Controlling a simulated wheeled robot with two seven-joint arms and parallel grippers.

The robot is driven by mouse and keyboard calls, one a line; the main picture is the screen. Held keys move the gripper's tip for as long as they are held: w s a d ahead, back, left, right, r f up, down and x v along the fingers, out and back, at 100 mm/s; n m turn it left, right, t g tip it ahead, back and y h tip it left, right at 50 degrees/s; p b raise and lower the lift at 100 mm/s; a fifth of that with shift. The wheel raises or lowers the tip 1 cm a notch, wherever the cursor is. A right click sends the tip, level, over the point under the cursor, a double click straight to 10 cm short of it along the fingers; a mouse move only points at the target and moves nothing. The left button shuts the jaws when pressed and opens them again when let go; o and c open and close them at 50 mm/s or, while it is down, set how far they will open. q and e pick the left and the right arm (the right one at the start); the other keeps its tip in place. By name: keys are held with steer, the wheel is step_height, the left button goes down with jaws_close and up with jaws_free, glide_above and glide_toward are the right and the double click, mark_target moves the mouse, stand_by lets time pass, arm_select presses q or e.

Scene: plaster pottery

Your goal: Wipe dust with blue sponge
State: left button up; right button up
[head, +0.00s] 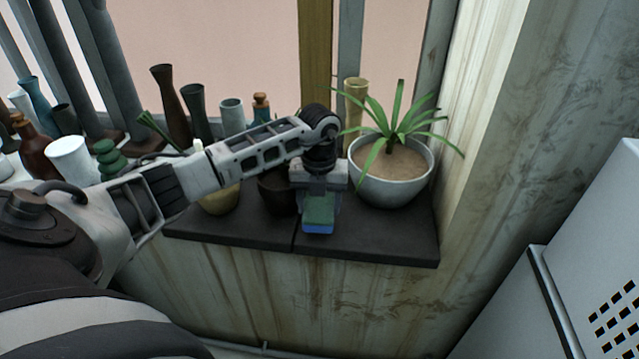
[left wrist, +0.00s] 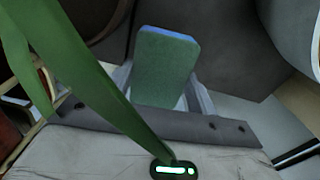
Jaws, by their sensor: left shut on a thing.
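My left gripper (head: 319,200) is shut on the sponge (head: 319,213), which has a green face and a blue layer. It holds the sponge over the dark shelf (head: 385,238), near the front edge and the seam. I cannot tell whether the sponge touches the shelf. In the left wrist view the sponge (left wrist: 165,65) stands between the two fingers (left wrist: 162,95), green face towards the camera. No dust can be made out clearly on the shelf. My right gripper is not in view.
A white pot (head: 390,190) with a spiky green plant stands right of the gripper. A dark pot (head: 277,190) and a yellowish pot (head: 220,201) stand to its left. Several vases (head: 195,112) line the back. A green leaf (left wrist: 90,80) crosses the left wrist view.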

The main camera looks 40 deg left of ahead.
arm_select(q)
steer(key=shift+r+p, duration=1.1)
steer(key=shift+r, duration=0.6)
steer(key=shift+f, duration=0.1)
steer(key=shift+d, duration=0.1)
